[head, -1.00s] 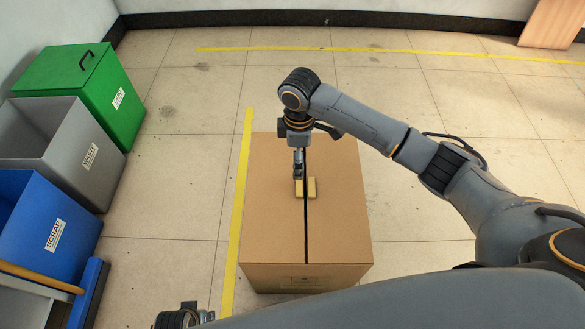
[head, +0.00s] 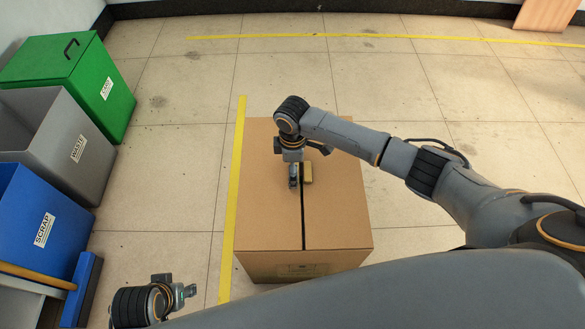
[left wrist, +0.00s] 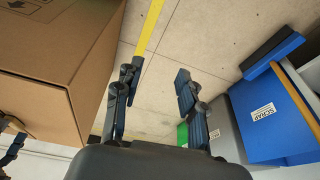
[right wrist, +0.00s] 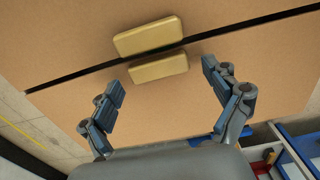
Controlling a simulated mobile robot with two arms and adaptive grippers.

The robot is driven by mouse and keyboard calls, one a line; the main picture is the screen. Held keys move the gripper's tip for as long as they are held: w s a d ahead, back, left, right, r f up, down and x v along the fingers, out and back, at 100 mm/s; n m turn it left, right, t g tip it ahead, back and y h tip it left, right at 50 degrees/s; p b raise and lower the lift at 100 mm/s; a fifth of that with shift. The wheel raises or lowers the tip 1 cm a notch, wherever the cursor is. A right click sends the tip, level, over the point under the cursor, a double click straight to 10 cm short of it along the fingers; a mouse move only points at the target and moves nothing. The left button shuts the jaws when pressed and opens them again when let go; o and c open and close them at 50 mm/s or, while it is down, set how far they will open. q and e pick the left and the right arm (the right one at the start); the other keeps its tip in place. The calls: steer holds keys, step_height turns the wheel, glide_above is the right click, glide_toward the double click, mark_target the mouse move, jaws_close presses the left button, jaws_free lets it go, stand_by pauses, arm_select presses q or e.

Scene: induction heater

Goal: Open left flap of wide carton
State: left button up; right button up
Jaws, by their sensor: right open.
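The wide carton (head: 340,215) stands closed on the floor, its two top flaps meeting at a dark lengthwise seam. A yellow tab on the right flap (head: 308,172) shows beside the seam. The left flap (head: 262,200) lies flat; its yellow tab (right wrist: 158,68) shows in the right wrist view, the nearer of two tabs. My right gripper (head: 293,181) is above the left flap, hiding its tab in the head view. Its fingers are open and empty (right wrist: 163,92), apart from the tab. My left gripper (head: 190,291) is open and empty left of the carton (left wrist: 158,82).
Green (head: 75,75), grey (head: 75,148) and blue (head: 42,228) bins stand at the left. A yellow floor line (head: 236,170) runs along the carton's left side. The floor right of and behind the carton is clear.

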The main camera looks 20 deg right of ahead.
steer(key=c, duration=1.6)
steer(key=shift+c, duration=0.4)
steer(key=shift+r, duration=0.1)
